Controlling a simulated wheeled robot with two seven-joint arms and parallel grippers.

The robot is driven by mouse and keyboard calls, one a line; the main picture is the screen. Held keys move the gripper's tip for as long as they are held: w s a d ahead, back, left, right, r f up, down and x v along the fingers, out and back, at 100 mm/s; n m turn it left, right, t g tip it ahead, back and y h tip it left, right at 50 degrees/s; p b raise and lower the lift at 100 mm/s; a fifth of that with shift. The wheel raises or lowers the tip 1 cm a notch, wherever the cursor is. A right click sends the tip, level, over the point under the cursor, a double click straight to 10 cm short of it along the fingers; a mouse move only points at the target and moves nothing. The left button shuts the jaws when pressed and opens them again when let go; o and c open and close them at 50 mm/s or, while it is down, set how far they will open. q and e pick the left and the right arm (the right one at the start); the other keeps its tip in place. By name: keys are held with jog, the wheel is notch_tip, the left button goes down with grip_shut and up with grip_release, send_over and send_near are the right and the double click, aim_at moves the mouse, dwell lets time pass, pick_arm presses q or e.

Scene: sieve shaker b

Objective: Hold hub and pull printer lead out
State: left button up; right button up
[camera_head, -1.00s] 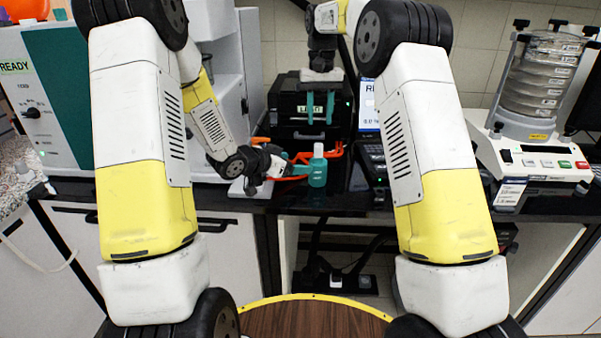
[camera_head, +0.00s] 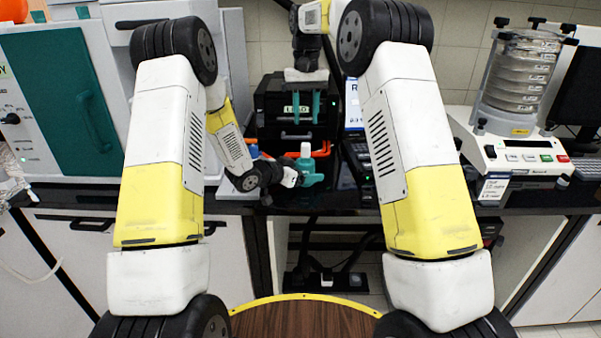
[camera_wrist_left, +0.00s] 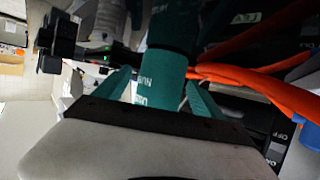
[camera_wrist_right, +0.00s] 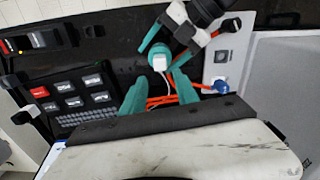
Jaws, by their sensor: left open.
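A teal cylinder (camera_wrist_left: 160,75) with a white top (camera_head: 305,150) stands between the fingers of my left gripper (camera_head: 308,176), which is open; I cannot tell whether they touch it. I cannot tell whether this is the hub. Orange leads (camera_wrist_left: 255,82) run just beside it; they also show in the right wrist view (camera_wrist_right: 155,101). Which one is the printer lead is unclear. A black printer-like box (camera_head: 270,112) with a light label stands behind. My right gripper (camera_head: 302,107) is open and empty, pointing down in front of that box.
A pale plate (camera_wrist_right: 250,72) with a blue part (camera_wrist_right: 220,87) lies beside the leads. A sieve stack on a shaker (camera_head: 512,150) stands at the right. A teal-doored machine (camera_head: 60,105) stands at the left. A keypad device (camera_wrist_right: 78,98) is close to my right gripper.

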pick_arm(q)
jog(key=c, duration=1.6)
grip_shut()
pick_arm(e)
jog(key=shift+o, duration=1.6)
jog(key=shift+s+r, duration=0.1)
jog(key=shift+r, duration=0.2)
jog(key=m, duration=0.2)
send_over(306, 144)
jog(key=f, duration=0.4)
jog(key=shift+s+a+f, duration=0.15)
jog(key=shift+s+f, duration=0.1)
jog(key=shift+s, duration=0.05)
jog(key=shift+w+f, duration=0.15)
jog(key=shift+f, duration=1.35)
jog(key=shift+w+f, duration=0.15)
jog(key=shift+f, duration=1.35)
